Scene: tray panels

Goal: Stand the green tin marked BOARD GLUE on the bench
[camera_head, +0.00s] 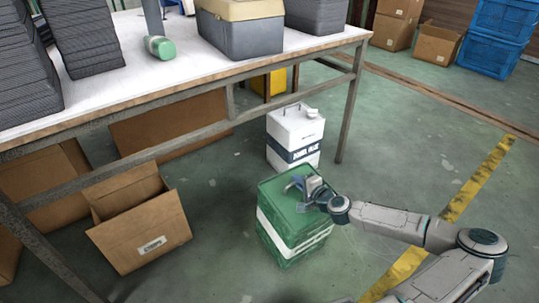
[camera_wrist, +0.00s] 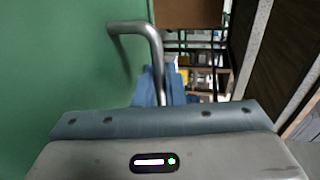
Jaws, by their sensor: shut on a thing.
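The green tin (camera_head: 284,243) with a white band is below and in front of the bench, and it looks upright. Its lettering cannot be read from here. My gripper (camera_head: 303,190) is at the top of the tin, shut on its metal handle. In the wrist view the bent handle (camera_wrist: 150,32) runs down between the blue fingers (camera_wrist: 155,87), beside the tin's green surface (camera_wrist: 60,60). I cannot tell whether the tin's base touches the floor. The bench (camera_head: 120,78) has a white top and stands at the upper left.
A white tin (camera_head: 293,128) with a dark band stands just behind the green one. The bench holds stacks of dark panels (camera_head: 85,40), a grey box (camera_head: 240,35) and a green-capped cylinder (camera_head: 160,47). Its middle front is bare. An open carton (camera_head: 140,222) lies below.

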